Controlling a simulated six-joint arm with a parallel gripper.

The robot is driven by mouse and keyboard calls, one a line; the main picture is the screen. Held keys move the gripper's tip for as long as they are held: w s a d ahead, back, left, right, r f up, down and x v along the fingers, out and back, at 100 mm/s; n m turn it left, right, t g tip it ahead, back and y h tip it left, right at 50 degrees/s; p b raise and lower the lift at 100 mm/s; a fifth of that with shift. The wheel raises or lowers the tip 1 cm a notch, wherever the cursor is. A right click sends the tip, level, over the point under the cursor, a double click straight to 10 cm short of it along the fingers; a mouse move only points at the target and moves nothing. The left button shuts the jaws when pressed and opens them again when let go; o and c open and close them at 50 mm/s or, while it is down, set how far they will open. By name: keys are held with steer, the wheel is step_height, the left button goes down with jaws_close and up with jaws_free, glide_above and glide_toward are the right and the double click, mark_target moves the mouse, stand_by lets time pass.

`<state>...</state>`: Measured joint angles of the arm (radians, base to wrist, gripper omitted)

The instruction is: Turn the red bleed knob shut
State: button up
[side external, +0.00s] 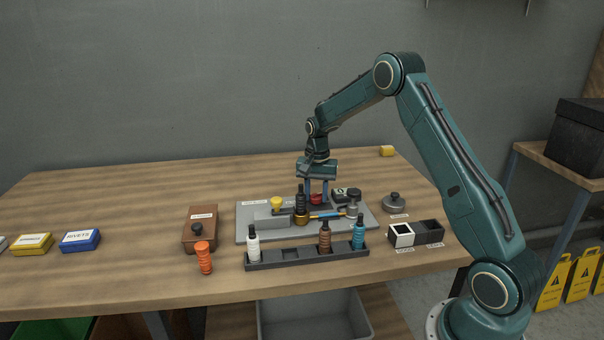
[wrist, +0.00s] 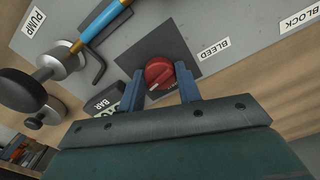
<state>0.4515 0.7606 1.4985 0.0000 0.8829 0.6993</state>
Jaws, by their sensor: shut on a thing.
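The red bleed knob (wrist: 159,73) sits on a dark square on the grey plate, beside the BLEED label (wrist: 214,48) in the wrist view. A pale pointer line shows on its face. In the side external view the knob (side external: 316,198) shows low between my gripper's fingers. My gripper (side external: 316,193) points straight down over the plate (side external: 366,224). Its two blue fingers (wrist: 161,88) are on either side of the knob, shut on it. The fingertips' contact is partly hidden by the knob.
A rack (side external: 290,256) with several bottles lies in front. The table's left side holds boxes, with bare wood between.

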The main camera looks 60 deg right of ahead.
steer(key=n, duration=1.1)
steer(key=shift+n, duration=2.2)
steer(key=o, duration=1)
steer(key=shift+r, duration=0.15)
